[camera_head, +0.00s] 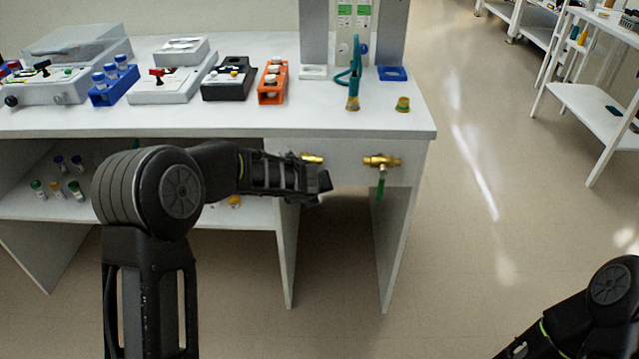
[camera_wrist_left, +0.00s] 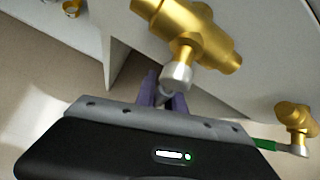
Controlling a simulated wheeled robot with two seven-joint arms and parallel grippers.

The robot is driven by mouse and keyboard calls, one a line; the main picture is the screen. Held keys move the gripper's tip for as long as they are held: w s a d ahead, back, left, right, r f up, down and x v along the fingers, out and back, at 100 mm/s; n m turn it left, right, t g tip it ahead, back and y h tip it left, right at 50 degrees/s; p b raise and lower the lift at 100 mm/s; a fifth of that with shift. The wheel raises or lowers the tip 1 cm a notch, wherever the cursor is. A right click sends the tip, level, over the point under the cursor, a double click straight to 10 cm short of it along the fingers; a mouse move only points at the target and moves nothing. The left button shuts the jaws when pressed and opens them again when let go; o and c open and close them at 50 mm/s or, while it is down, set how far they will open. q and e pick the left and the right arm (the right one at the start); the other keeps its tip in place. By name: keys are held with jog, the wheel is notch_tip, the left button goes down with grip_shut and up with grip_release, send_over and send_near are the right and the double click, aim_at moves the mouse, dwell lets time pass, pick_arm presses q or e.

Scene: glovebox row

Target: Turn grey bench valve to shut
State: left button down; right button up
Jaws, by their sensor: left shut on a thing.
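The grey bench valve is a brass body (camera_wrist_left: 190,30) with a grey stem end (camera_wrist_left: 176,76), fixed to the bench front. In the head view only a bit of its brass (camera_head: 312,158) shows above my left gripper (camera_head: 322,186). In the left wrist view my left gripper (camera_wrist_left: 164,92) has its purple-grey fingers closed around the grey lever just below the stem. Most of the lever is hidden between the fingers and behind the gripper body, so its angle is hard to tell. My right arm shows at the bottom right, its gripper out of frame.
A second brass valve (camera_head: 381,161) with a green lever (camera_head: 380,188) hanging down is close to the right; it also shows in the left wrist view (camera_wrist_left: 296,116). The bench top (camera_head: 330,122) holds racks and devices. Open floor lies right of the bench.

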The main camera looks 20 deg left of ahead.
pick_arm(q)
jog(key=shift+s+a+f+m+g+y+p, duration=0.15)
jog(key=shift+a+m+y+p, duration=0.15)
jog(key=shift+a+y, duration=0.3)
jog(key=shift+s+a+r+m+g+y+p, duration=0.15)
jog(key=shift+a+m+y, duration=0.25)
jog(key=shift+a+y, duration=0.2)
jog(key=shift+f, duration=0.1)
jog(key=c, duration=1.4)
grip_release()
jog(key=shift+c, duration=0.2)
jog(key=shift+d, duration=0.1)
jog(key=v, duration=0.7)
jog(key=shift+s+r+p, duration=0.25)
jog(key=shift+p, duration=0.15)
jog(key=shift+d, duration=0.1)
